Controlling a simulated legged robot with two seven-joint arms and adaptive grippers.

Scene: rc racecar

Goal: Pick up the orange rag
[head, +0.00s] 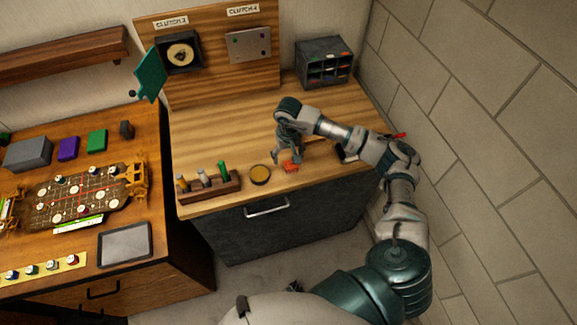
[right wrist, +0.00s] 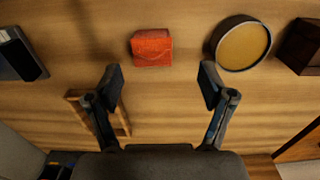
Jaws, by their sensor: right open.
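The orange rag (head: 290,167) is a small folded bundle on the wooden workbench top, near its front edge. It also shows in the right wrist view (right wrist: 151,47), beyond my fingertips and slightly left of the middle between them. My right gripper (head: 286,158) points down over the bench close to the rag. In the right wrist view my right gripper (right wrist: 161,80) has its two fingers spread wide with nothing between them. The rag appears apart from both fingers. My left gripper is not in view.
A round yellow-topped tin (head: 260,174) stands just left of the rag. A wooden rack (head: 210,188) with several handled tools is farther left. A grey organizer (head: 324,62) stands at the back right. A brick wall (head: 510,130) bounds the right side. Bare bench lies behind the tin.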

